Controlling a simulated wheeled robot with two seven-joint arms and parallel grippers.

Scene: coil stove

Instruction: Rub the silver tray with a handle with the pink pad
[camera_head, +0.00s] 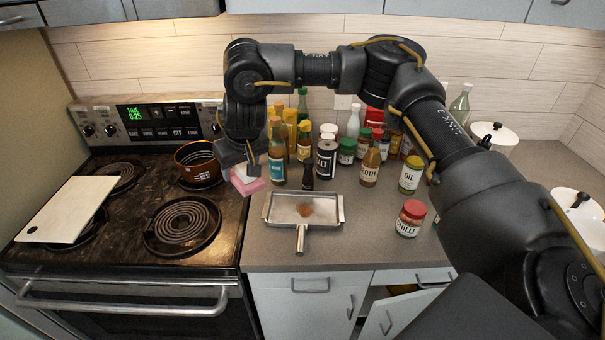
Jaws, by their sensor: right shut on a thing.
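The silver tray with a handle (277,216) lies flat on the counter right of the stove, its handle (300,240) pointing to the front edge. A brown-orange stain (305,210) shows on its middle. The pink pad (249,185) is at the counter's left edge by the stove, left of and behind the tray, apart from it. My right gripper (248,168) reaches over from the right and is shut on the pink pad, pointing down. Its fingers are partly hidden by the wrist. My left gripper is not in view.
Several bottles and jars crowd the counter behind the tray, with a chilli jar (410,218) to its right. A coil stove (130,255) holds a brown pot (198,163) and a pale board (68,210). A lower cabinet door (405,312) stands ajar.

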